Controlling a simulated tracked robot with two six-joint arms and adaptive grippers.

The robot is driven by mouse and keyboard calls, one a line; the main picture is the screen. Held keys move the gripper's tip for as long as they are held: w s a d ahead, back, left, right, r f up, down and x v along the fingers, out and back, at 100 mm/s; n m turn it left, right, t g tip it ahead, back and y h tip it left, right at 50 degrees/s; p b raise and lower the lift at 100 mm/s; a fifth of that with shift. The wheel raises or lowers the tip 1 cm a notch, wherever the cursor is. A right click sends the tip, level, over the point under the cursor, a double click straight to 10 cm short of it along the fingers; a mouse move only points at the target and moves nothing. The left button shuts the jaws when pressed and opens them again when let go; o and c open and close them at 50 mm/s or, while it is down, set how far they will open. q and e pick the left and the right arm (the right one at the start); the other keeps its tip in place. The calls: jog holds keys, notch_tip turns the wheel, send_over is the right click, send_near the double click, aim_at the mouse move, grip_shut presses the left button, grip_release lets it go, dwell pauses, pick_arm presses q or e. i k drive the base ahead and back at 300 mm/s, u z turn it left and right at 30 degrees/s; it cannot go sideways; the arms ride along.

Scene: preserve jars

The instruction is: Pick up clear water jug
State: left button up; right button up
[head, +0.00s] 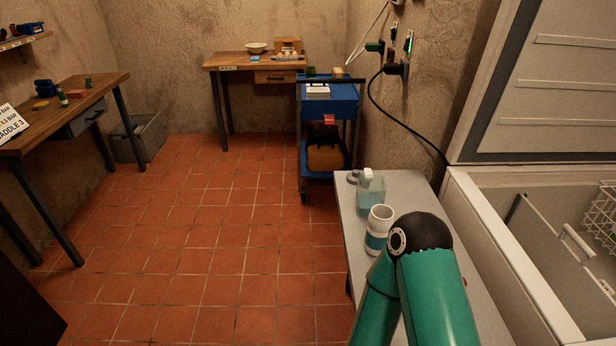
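The clear water jug (371,193) stands upright at the far end of the grey bench on the right. It is see-through, with pale blue-green contents. A white jar with a teal band (378,230) stands just in front of it and may hide a little of its base. Neither of my grippers shows in the head view. A green arm of mine with a black joint covers the near part of the bench, and nothing of mine visibly touches the jug.
The grey bench (412,190) has a small grey round object (353,177) beside the jug. An open chest freezer (490,240) adjoins its right side. A blue cart (343,97) stands beyond, with a black cable on the wall. The tiled floor to the left is clear.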

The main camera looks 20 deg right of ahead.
aim_at(372, 189)
jog(key=u, duration=0.15)
jog(key=i, duration=1.45)
jog(key=z, duration=0.65)
jog(key=i, duration=0.7)
jog(key=z, duration=0.25)
jog(key=k, duration=0.9)
jog(key=z, duration=0.2)
jog(key=i, duration=0.9)
jog(key=u, duration=0.05)
